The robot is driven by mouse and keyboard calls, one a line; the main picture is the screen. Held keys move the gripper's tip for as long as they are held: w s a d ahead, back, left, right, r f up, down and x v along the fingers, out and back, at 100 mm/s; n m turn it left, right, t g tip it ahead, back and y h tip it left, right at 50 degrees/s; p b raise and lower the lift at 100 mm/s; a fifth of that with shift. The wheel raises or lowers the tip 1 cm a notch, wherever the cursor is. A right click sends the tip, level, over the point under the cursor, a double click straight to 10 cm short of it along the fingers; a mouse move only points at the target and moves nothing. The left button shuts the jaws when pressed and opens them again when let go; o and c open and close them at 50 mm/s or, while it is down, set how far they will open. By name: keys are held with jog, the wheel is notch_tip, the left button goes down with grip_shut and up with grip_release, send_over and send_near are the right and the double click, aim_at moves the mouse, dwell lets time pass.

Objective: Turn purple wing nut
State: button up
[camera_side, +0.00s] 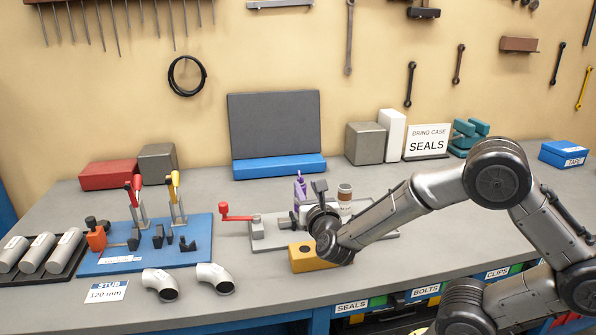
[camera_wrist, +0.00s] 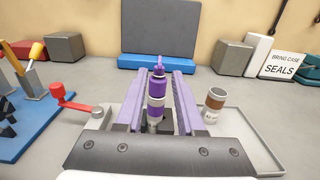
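In the side view the purple wing nut (camera_side: 299,187) stands on the grey tray behind my wrist. My gripper (camera_side: 303,205) is beside it, low over the tray. My wrist hides the fitting's lower part and most of the fingers there.
A yellow block (camera_side: 305,257) sits in front of the tray. A blue board (camera_side: 150,250) with clamps lies left; a dark panel (camera_side: 274,122) stands behind.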

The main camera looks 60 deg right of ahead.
aim_at(299, 171)
jog(key=x, duration=1)
jog(key=shift+d, duration=0.15)
jog(key=shift+c, duration=0.3)
jog(key=shift+f, duration=0.1)
grip_shut()
